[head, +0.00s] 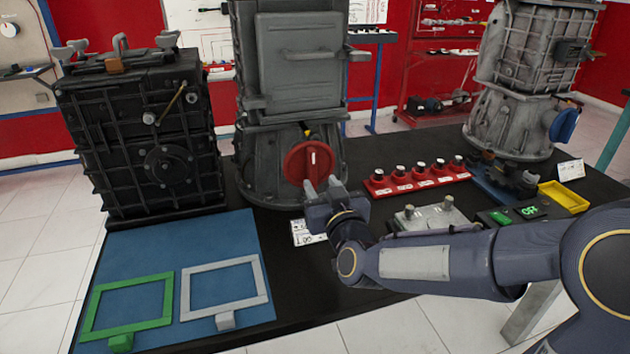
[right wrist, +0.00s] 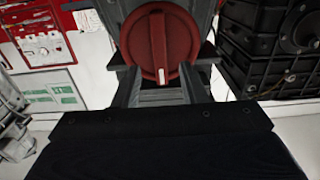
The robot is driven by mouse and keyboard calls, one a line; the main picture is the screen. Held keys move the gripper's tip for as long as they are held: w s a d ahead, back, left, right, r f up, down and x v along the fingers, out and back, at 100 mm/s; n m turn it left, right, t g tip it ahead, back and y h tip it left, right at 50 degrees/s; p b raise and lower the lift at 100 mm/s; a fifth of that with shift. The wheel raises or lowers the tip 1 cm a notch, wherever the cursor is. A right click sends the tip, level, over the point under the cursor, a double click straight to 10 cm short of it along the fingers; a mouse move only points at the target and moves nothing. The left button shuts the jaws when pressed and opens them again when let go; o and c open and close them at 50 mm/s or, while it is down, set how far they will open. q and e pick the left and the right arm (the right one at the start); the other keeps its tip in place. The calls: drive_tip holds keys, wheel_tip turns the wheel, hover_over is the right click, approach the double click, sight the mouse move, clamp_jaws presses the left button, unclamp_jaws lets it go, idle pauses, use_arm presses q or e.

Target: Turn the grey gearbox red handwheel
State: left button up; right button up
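The grey gearbox (head: 300,65) stands upright at the back middle of the black table. Its red handwheel (head: 303,165) is a round disc with a white mark, low on the front face. My right gripper (head: 322,186) is just below and in front of the handwheel. In the right wrist view the handwheel (right wrist: 160,40) is straight ahead, with its white mark low. There the gripper (right wrist: 160,84) is open, one finger on each side of the wheel's lower part. I cannot tell whether the fingers touch it. My left gripper is out of view.
A black gearbox (head: 145,135) stands left, a second grey gearbox (head: 535,75) with a blue handwheel (head: 564,124) right. A red strip with several knobs (head: 415,178) and a yellow tray (head: 563,197) lie right. Green (head: 92,308) and grey (head: 186,298) frames lie on a blue mat (head: 190,243).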

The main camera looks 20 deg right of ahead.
sight(313, 172)
drive_tip(key=w, duration=0.5)
drive_tip(key=shift+a, duration=0.1)
drive_tip(key=shift+s, duration=0.1)
clamp_jaws()
